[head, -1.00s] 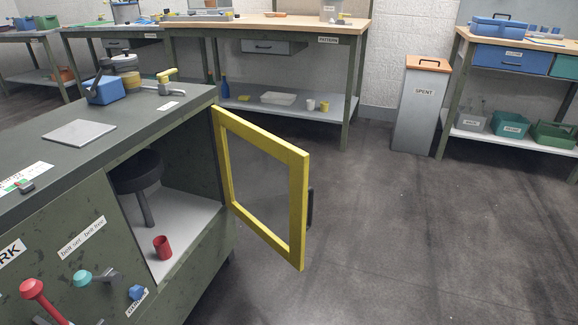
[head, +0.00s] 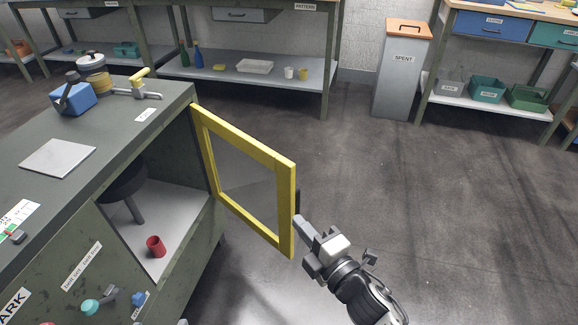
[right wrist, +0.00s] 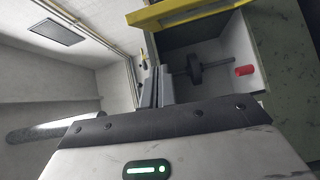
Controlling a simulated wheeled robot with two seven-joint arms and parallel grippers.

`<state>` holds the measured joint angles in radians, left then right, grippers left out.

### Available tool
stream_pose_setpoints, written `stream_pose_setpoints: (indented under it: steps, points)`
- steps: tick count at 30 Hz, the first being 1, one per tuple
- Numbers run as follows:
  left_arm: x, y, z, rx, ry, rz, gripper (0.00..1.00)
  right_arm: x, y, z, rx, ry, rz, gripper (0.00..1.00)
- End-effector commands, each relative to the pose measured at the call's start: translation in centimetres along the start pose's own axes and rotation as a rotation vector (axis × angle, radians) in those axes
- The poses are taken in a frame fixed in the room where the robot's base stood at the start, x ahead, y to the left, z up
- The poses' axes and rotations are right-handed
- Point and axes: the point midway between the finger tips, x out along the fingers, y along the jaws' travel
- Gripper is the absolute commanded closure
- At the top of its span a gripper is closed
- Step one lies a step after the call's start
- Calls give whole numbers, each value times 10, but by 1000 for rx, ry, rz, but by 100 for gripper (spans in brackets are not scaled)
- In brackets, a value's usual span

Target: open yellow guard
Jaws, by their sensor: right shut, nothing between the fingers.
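The yellow guard (head: 247,150) is a framed door with a clear pane, hinged on the right end of the green cabinet (head: 60,215). It stands swung open, away from the cabinet's opening. Its dark handle is mostly hidden behind my gripper at the free edge. My right gripper (head: 300,222) is shut and empty, its tips at or close by the guard's outer edge; I cannot tell if they touch. The right wrist view shows part of the yellow frame (right wrist: 185,12) and the shut fingers (right wrist: 156,88). My left gripper is out of view.
Inside the cabinet are a dark wheel on a spindle (head: 125,185) and a red cup (head: 156,246). A blue box (head: 72,97) and a grey plate (head: 58,157) are on top. The floor right of the guard is clear up to the SPENT bin (head: 400,75).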

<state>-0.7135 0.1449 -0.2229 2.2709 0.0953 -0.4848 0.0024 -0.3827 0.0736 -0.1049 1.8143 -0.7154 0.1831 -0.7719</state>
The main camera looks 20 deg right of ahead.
Motion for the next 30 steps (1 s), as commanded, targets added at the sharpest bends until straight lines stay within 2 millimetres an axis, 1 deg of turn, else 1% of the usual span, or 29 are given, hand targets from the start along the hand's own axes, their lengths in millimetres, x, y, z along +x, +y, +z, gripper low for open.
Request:
stream_pose_setpoints:
  steps: [1,5,8,15,18,21,24,30]
  points:
    - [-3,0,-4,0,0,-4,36,3,4,0,-45,10,7,100]
    - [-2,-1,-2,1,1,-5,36,17,2,-1,-73,19,13,100]
    - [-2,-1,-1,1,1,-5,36,35,2,-2,-70,19,13,100]
    - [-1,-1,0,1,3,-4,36,88,2,-3,-65,18,13,100]
    - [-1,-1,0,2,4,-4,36,105,3,-1,-67,17,11,100]
    - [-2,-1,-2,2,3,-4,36,106,4,17,-69,17,8,100]
    - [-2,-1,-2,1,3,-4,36,109,4,27,-67,18,7,100]
    - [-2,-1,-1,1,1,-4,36,110,4,35,-64,18,8,100]
